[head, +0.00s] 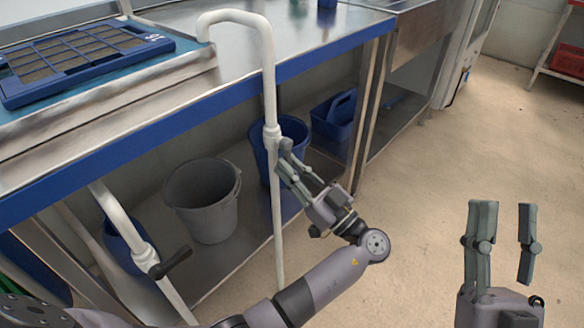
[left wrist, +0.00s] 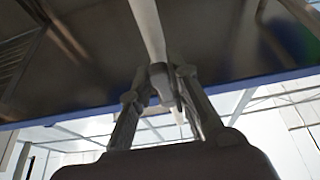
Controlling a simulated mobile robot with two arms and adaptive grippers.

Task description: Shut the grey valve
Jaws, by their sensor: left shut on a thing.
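A white upright pipe (head: 270,85) rises in front of the bench and bends over onto its top. The grey valve (head: 271,133) sits partway up this pipe. My left gripper (head: 287,158) is at the valve, with its fingers shut on the grey handle, which they mostly hide. In the left wrist view the grey handle (left wrist: 161,82) lies between the two fingers, against the pipe (left wrist: 149,28). The handle's exact angle to the pipe is hard to tell. My right gripper (head: 502,245) is open and empty, away to the right over the floor.
Another white pipe (head: 116,212) at lower left has a valve with a dark handle (head: 172,263). A grey bucket (head: 203,198) and blue buckets (head: 333,115) stand on the lower shelf behind my left gripper. A blue seed tray (head: 60,90) lies on the bench. The floor (head: 440,175) at right is clear.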

